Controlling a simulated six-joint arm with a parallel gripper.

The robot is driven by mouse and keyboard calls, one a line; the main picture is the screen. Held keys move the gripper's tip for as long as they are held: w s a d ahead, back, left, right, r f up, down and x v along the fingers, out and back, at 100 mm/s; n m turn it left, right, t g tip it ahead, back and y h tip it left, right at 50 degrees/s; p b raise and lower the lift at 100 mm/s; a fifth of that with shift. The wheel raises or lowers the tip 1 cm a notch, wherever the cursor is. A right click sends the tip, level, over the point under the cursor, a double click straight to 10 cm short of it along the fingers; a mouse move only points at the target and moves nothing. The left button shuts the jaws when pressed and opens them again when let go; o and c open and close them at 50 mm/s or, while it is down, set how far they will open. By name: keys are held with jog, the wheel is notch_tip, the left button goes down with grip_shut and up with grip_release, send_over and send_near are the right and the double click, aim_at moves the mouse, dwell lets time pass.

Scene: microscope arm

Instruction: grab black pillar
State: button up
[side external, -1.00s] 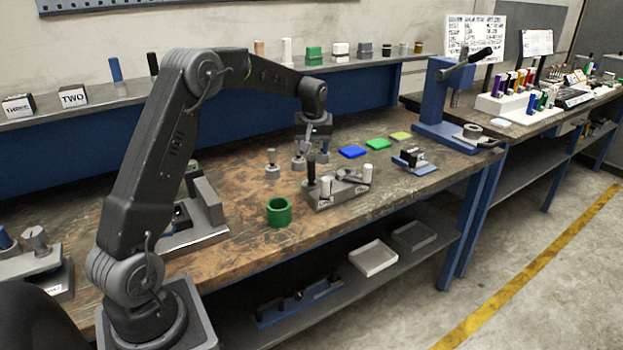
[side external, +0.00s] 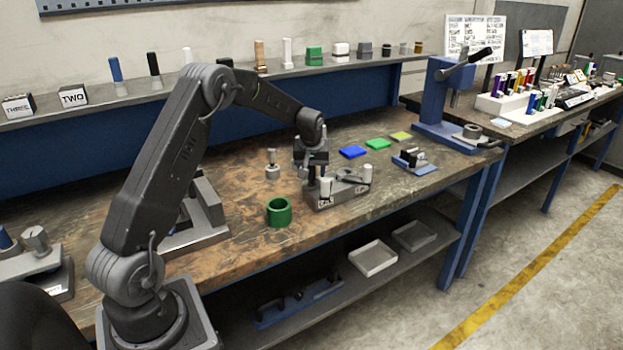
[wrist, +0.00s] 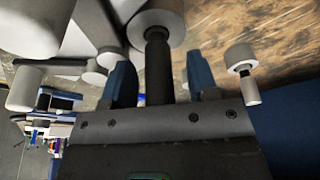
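A slim black pillar (wrist: 158,68) shows in the wrist view, its far end at a round grey-white part (wrist: 156,20). My gripper (wrist: 160,80) has blue fingers, one on each side of the pillar, with a visible gap on both sides; it is open. In the side external view my gripper (side external: 312,172) is low over the left end of a grey fixture (side external: 340,194), and it hides most of the pillar there. Another black pillar (side external: 153,64) stands on the back shelf.
White cylinders (side external: 367,174) stand on the fixture close to my gripper. A grey knobbed piece (side external: 272,166) stands to the left and a green ring (side external: 278,211) lies in front. Blue (side external: 353,152) and green (side external: 378,144) pads lie behind to the right.

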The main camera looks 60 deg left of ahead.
grip_shut()
jog(key=shift+r, duration=0.1)
dwell(0.4)
